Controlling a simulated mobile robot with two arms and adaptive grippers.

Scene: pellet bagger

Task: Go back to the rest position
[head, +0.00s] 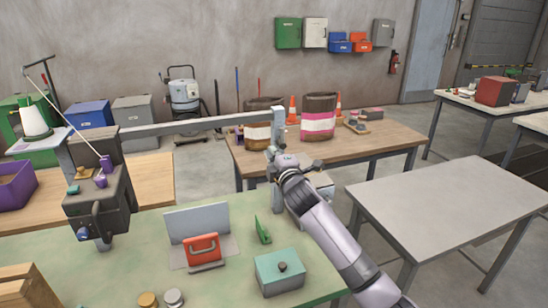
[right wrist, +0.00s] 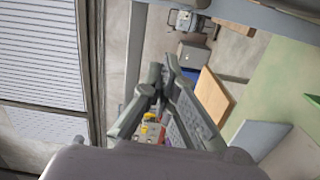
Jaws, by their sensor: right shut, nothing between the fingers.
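My right arm enters the head view from the lower right. Its gripper (head: 276,160) is up above the far right part of the green bench (head: 140,268), in front of the grey post at the end of the beam. In the right wrist view the fingers (right wrist: 163,75) are together, with nothing between them. My left gripper is not in view.
A dark machine head (head: 98,205) stands at the left, with a grey beam (head: 190,125) behind. Striped bags (head: 318,118) stand behind. A bare grey table (head: 450,200) is right.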

